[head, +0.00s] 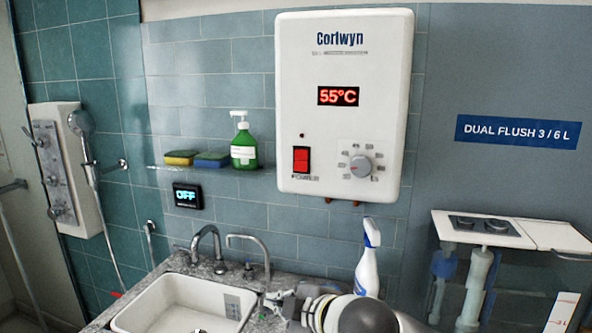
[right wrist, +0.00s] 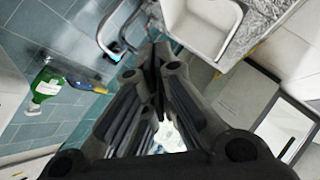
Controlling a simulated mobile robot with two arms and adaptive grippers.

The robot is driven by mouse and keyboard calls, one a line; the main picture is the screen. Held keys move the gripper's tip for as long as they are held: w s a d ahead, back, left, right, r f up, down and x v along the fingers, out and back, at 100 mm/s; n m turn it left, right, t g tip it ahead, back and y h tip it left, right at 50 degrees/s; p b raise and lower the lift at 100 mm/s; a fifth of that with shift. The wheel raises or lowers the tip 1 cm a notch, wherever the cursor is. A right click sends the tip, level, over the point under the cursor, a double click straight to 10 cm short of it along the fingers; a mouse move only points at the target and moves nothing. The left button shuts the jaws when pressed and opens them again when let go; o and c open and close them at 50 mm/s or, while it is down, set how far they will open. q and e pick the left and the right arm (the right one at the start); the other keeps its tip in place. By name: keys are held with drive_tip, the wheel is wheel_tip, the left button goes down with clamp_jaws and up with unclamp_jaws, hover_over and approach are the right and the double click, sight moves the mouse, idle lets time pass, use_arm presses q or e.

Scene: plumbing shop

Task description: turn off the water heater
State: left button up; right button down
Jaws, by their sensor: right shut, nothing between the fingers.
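The white water heater (head: 345,110) hangs on the tiled wall in the head view. Its red display (head: 338,96) reads 55°C. A red power switch (head: 301,160) is at its lower left, and a grey dial (head: 361,166) is to the right of the switch. My right gripper (head: 272,301) is low in the head view, below the heater and beside the sink, well apart from the switch. It is shut and empty; its fingers also show closed together in the right wrist view (right wrist: 157,52). The heater does not show in the right wrist view. My left gripper is not in view.
A shelf with a green soap bottle (head: 243,143) and sponges (head: 196,159) is left of the heater. A small display (head: 187,196) below it reads OFF. Taps (head: 208,245), a sink (head: 150,305) and a white spray bottle (head: 368,262) stand below.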

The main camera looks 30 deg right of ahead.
drive_tip(key=s+d+r+n+t, duration=0.1)
drive_tip(key=d+r+n+t, duration=0.1)
drive_tip(key=r, duration=0.9)
drive_tip(key=s+d+r+n+t+h, duration=0.1)
drive_tip(key=d+r, duration=0.3)
drive_tip(key=r, duration=0.8)
drive_tip(key=shift+d+r+n+t+h, duration=0.2)
drive_tip(key=shift+r+n+t+h, duration=0.1)
drive_tip(key=shift+n+t, duration=0.35)
drive_tip(key=shift+w, duration=0.1)
